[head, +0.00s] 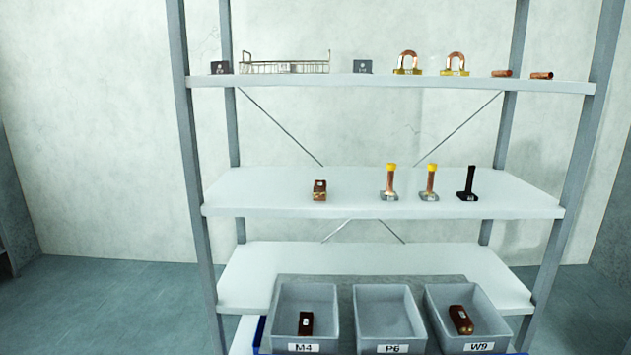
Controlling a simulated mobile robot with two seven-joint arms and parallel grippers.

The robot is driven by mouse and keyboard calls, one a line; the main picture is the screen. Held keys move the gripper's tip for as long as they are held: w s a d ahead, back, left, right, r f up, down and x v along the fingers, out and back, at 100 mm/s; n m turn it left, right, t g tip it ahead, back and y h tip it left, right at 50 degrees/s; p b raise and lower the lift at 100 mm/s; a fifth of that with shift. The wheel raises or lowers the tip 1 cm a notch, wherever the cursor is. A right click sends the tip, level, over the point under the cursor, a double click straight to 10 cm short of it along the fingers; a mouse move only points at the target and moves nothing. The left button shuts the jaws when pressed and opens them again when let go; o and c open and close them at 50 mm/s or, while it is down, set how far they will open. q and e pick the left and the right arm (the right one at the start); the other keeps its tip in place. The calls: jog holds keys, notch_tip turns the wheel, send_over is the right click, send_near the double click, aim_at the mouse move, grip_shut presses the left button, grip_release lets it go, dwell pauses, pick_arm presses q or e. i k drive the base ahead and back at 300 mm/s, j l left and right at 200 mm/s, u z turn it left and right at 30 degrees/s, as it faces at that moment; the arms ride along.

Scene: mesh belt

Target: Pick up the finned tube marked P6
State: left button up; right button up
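A brown, copper-coloured block-like piece (320,190) with a small pale label stands on the middle shelf, left of centre. It resembles the pieces in the bins and may be the finned tube, but its label is too small to read. The grey bin marked P6 (388,322) is in front at the bottom and is empty. The M4 bin, to its left, holds a dark brown piece (306,323). The W9 bin, to its right, holds another brown piece (460,319). Neither of my grippers is in view.
On the middle shelf (260,192), two yellow-topped copper posts (389,182) (430,182) and a black post (468,184) stand to the right. The top shelf (300,82) holds a wire basket (288,66), copper arches (407,62) and short copper tubes (541,75). The lower shelf (300,258) has bare room.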

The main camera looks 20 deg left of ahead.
aim_at(319, 195)
jog(key=i+j+z, duration=0.3)
jog(key=j, duration=0.3)
jog(key=i+j+z, duration=0.15)
jog(key=j, duration=0.2)
jog(key=i+j+z, duration=0.15)
jog(key=j, duration=0.2)
jog(key=i+j+z, duration=0.15)
jog(key=j, duration=0.2)
jog(key=i+j+z, duration=0.15)
jog(key=j, duration=0.25)
